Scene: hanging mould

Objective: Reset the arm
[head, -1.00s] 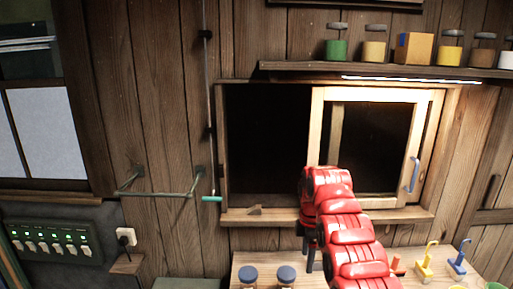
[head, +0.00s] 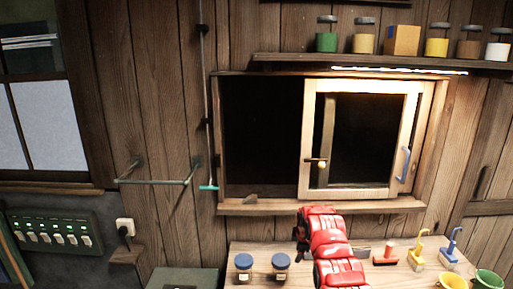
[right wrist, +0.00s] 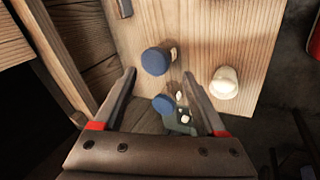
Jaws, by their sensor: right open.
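My red right arm (head: 330,245) rises from the bottom of the head view, over the workbench and below the window sill. Its gripper is mostly hidden behind the arm there. In the right wrist view my right gripper (right wrist: 159,74) has its two fingers spread apart, with nothing held between them. Beyond the fingers are a blue round lid (right wrist: 156,61) and a pale rounded object (right wrist: 225,82) on a wooden surface. My left gripper is not in view.
The workbench (head: 300,257) holds two blue-lidded jars (head: 262,266), a red-based tool (head: 386,255), yellow and blue tools, and cups at the right. The sliding window (head: 360,140) has its left part open. A shelf with several jars is above. A wall rail (head: 152,182) is at left.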

